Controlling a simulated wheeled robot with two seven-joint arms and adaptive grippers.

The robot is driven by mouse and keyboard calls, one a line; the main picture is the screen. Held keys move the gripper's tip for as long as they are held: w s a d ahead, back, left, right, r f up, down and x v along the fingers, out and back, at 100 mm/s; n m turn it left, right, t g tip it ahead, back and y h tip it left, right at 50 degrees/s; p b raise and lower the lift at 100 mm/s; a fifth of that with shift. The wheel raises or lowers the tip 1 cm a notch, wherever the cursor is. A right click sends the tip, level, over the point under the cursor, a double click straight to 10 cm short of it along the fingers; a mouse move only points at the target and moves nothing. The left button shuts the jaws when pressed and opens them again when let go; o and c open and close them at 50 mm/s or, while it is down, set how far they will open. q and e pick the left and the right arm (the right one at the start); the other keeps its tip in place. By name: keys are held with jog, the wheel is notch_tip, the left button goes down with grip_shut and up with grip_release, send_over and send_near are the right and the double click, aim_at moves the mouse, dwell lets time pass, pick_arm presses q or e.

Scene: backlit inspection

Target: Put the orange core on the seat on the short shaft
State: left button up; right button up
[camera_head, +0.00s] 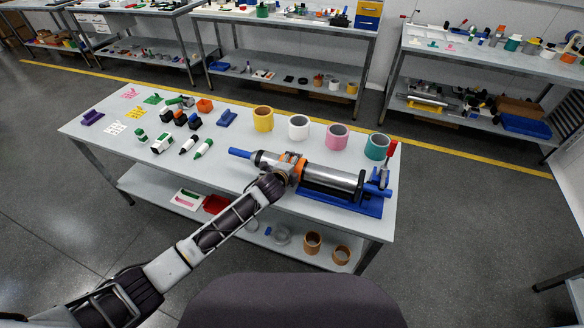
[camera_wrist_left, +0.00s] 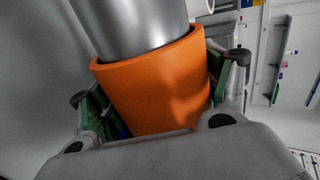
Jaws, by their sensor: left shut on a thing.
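The orange core (camera_head: 298,160) is an open tube held in my left gripper (camera_head: 290,168), above the right half of the table. In the left wrist view the core (camera_wrist_left: 155,95) fills the space between the fingers of the gripper (camera_wrist_left: 162,92), which press on its outside. A grey metal cylinder (camera_wrist_left: 135,25) enters the core's open end, with a narrow gap visible along the rim. In the head view, metal shaft parts (camera_head: 333,180) with a blue end (camera_head: 240,153) show on both sides of the core. A blue base (camera_head: 345,202) lies under the right part. The seat is not clearly seen.
Yellow (camera_head: 263,119), white (camera_head: 298,127), pink (camera_head: 337,136) and teal (camera_head: 377,147) rings stand behind the shaft. A red-handled clamp (camera_head: 390,160) stands at its right end. Markers and small parts cover the table's left half. Bare tabletop (camera_head: 225,175) lies left of my gripper.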

pick_arm(q)
jog(key=shift+d, duration=0.15)
jog(key=o, duration=1.1)
jog(key=shift+o, duration=0.2)
jog(key=shift+s+r, duration=0.1)
jog(key=shift+s, duration=0.1)
jog(key=v, duration=1.1)
jog(key=shift+s, duration=0.3)
jog(key=shift+r, duration=0.15)
jog(key=shift+s, duration=0.1)
dwell(0.5)
